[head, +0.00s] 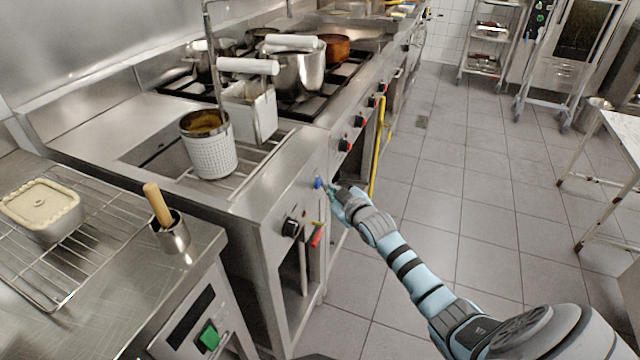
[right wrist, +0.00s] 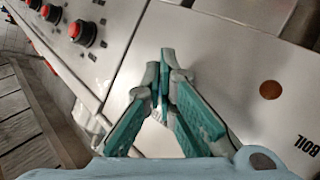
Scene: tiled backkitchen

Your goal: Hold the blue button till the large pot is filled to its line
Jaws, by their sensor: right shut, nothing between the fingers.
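The blue button (head: 318,183) is on the front panel of the steel cooking unit. My right gripper (head: 329,187) is shut and empty, its fingertips just right of the button in the head view; I cannot tell whether they touch it. In the right wrist view the closed teal fingers (right wrist: 164,62) point at the pale panel, and no blue button shows. My left gripper is out of view.
A white perforated container (head: 208,155) stands on the unit's rack, beside a white rectangular one (head: 250,112). A black knob (head: 290,227) and yellow pipe (head: 378,150) are near my right gripper. A brown disc (right wrist: 270,90) sits near the BOIL label.

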